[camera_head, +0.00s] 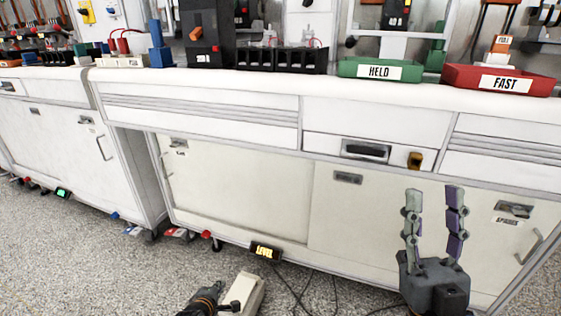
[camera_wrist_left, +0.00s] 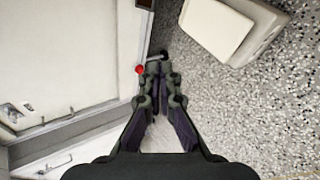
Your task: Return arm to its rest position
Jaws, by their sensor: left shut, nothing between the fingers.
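My left gripper (camera_wrist_left: 157,70) shows in the left wrist view with its two dark fingers drawn together at the tips and nothing between them. It is over the speckled floor, beside the white cabinet front. In the head view, dark parts of my left arm show low at the bottom edge, left of centre, and the fingertips are hard to make out there. My right gripper (camera_head: 434,212) stands at the lower right of the head view, fingers pointing up and apart, with nothing between them. It is in front of a cabinet door.
The white workbench (camera_head: 200,97) runs across the view.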

